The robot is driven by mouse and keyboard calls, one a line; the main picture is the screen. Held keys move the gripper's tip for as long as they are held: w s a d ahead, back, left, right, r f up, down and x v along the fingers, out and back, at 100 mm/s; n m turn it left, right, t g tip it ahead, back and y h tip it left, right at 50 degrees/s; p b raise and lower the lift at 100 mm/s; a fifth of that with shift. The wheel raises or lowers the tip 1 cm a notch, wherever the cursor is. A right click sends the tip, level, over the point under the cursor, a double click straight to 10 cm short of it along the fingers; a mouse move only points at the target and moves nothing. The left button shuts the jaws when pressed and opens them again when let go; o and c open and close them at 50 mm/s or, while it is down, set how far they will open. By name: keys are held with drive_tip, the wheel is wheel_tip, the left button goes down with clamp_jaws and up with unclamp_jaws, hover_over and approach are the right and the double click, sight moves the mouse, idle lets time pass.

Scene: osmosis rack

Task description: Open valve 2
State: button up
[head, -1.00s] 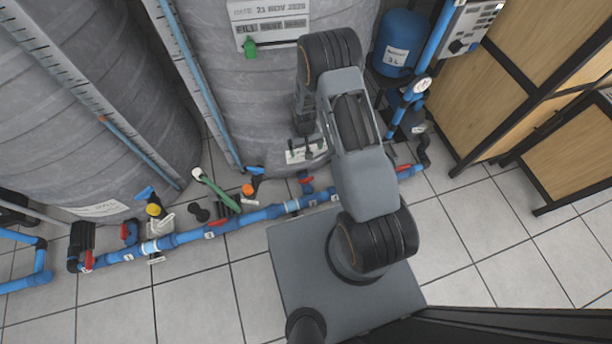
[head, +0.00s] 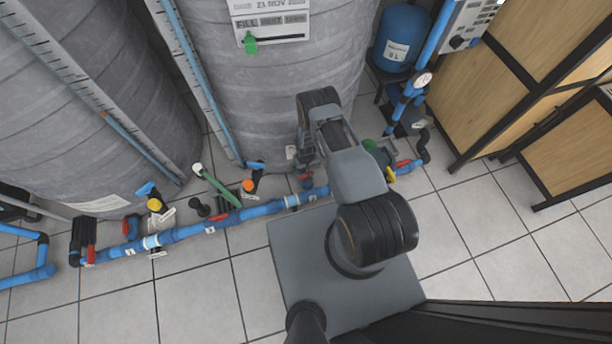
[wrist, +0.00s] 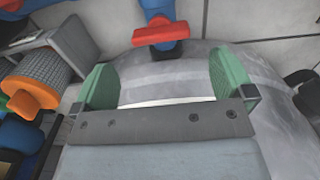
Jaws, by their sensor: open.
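A red valve handle (wrist: 160,32) on a blue fitting shows in the wrist view, beyond and between my fingertips. My gripper (wrist: 160,82) is open, its two green pads wide apart with nothing between them. The handle is apart from both pads. In the head view, a red handle (head: 306,178) stands at the foot of the middle tank, close to my gripper end; the fingers are mostly hidden there by my arm. Other red handles sit along the blue pipe (head: 262,211), including one at its middle (head: 217,217). The valve numbers are too small to read, so I cannot tell which is valve 2.
An orange knob (wrist: 36,95) lies left of my gripper. Large grey tanks (head: 270,85) rise behind. The tiled floor (head: 190,290) in front of the pipe is clear.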

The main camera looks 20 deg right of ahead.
sight(306, 174)
wheel_tip(306, 174, down, 7)
drive_tip(key=shift+r+b, duration=0.1)
drive_tip(key=shift+b, duration=1)
drive_tip(key=shift+c, duration=0.2)
drive_tip(key=c, duration=0.8)
drive_tip(key=shift+n+b, duration=0.3)
drive_tip(key=n+b, duration=0.2)
drive_tip(key=n, duration=0.1)
drive_tip(key=shift+f, duration=0.2)
drive_tip(key=n+b, duration=0.3)
drive_tip(key=n, duration=0.2)
drive_tip(key=shift+n, duration=0.3)
drive_tip(key=n+b, duration=0.2)
drive_tip(key=n, duration=0.2)
drive_tip(key=shift+r+n+b, duration=0.15)
drive_tip(key=shift+n+b, duration=0.45)
drive_tip(key=shift+n, duration=1.7)
